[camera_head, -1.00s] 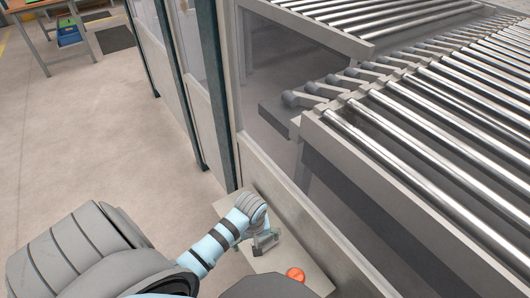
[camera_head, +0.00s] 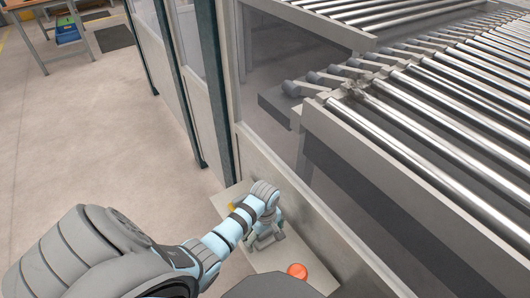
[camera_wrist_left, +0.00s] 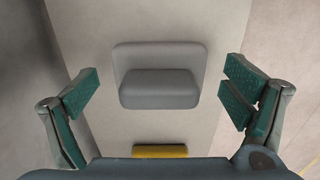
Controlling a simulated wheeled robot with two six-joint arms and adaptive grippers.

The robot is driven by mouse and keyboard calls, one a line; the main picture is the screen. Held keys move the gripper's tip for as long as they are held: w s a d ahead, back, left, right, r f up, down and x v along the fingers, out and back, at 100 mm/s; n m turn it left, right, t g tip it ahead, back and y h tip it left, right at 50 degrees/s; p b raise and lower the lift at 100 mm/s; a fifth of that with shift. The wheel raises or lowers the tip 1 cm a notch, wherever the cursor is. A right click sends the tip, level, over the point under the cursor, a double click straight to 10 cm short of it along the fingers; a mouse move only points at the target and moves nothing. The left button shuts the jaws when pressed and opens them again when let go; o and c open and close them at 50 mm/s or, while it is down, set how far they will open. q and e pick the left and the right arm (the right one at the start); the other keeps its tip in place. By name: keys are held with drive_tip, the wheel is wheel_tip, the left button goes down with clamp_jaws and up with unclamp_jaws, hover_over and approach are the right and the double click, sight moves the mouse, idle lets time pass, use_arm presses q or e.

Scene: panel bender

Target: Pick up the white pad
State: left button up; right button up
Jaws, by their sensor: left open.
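In the left wrist view a pale grey pad (camera_wrist_left: 160,75) with rounded corners and a raised front part lies on a light beige ledge (camera_wrist_left: 125,22). It is the only pad-like thing in view, and it looks grey rather than pure white. My right gripper is not in view.
A yellow piece (camera_wrist_left: 173,151) lies near the pad; its edge also shows in the head view (camera_head: 231,206). A red button (camera_head: 297,271) is on the near right. A panelled fence (camera_head: 210,100) and roller conveyor (camera_head: 430,130) stand beyond. Open floor (camera_head: 80,150) is at left.

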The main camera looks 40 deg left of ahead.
use_arm(q)
drive_tip(key=shift+r, duration=0.1)
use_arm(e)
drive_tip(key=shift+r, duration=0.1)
use_arm(q)
drive_tip(key=c, duration=1.2)
drive_tip(key=shift+r, duration=0.1)
wheel_tip(320, 180, up, 20)
drive_tip(key=p, duration=0.8)
drive_tip(key=o, duration=0.6)
drive_tip(key=c, duration=0.5)
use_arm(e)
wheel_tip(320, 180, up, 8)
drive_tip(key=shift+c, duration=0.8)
